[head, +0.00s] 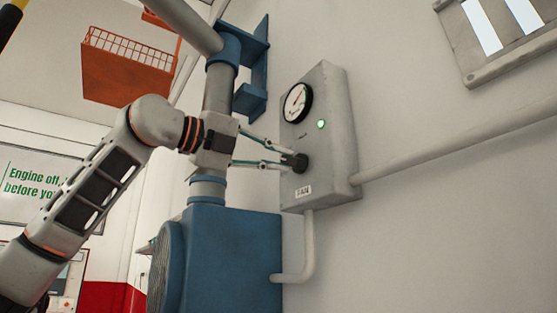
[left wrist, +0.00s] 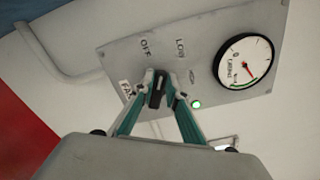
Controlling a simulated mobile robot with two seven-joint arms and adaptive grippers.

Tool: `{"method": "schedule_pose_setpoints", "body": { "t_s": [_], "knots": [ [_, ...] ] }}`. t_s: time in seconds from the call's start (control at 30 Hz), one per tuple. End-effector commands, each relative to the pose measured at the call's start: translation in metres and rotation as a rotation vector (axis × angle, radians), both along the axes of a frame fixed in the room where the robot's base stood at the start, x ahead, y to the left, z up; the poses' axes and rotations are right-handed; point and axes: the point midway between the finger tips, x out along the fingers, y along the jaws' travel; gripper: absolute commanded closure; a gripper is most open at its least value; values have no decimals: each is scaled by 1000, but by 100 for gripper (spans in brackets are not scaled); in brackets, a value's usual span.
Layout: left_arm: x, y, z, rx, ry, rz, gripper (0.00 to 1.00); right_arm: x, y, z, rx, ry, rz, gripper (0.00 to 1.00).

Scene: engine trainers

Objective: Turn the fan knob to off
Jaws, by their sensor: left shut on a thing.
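The grey fan control box (head: 340,150) is fixed to the wall, with a "FAN" label low on its face. Its black knob (head: 300,163) sits near the lower middle of that face. My left gripper (head: 281,156) reaches it from the left, its two fingers closed on the knob's sides. In the left wrist view the knob (left wrist: 155,92) is between the fingertips. "OFF" and "LOW" are printed above it there, and a third mark beside it is too small to read. The knob seems to point between OFF and LOW, but I cannot tell exactly. My right gripper is not in view.
A round gauge (head: 298,103) and a lit green lamp (head: 321,124) are on the box above the knob. A blue fan housing (head: 235,255) stands below, with a vertical pipe behind my left gripper. A wall pipe (head: 450,145) runs right from the box.

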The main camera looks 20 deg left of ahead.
Motion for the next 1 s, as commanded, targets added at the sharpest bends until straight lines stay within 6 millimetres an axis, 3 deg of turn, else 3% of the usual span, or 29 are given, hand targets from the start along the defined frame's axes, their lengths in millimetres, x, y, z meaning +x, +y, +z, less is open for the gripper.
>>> {"method": "schedule_pose_setpoints", "body": {
  "t_s": [0.5, 1.0],
  "knots": [
    [2, 1, -10, -311, 245, -1, 100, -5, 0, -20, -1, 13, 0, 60],
    [1, 1, -11, -398, 313, -1, 100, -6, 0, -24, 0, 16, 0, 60]
  ]
}}
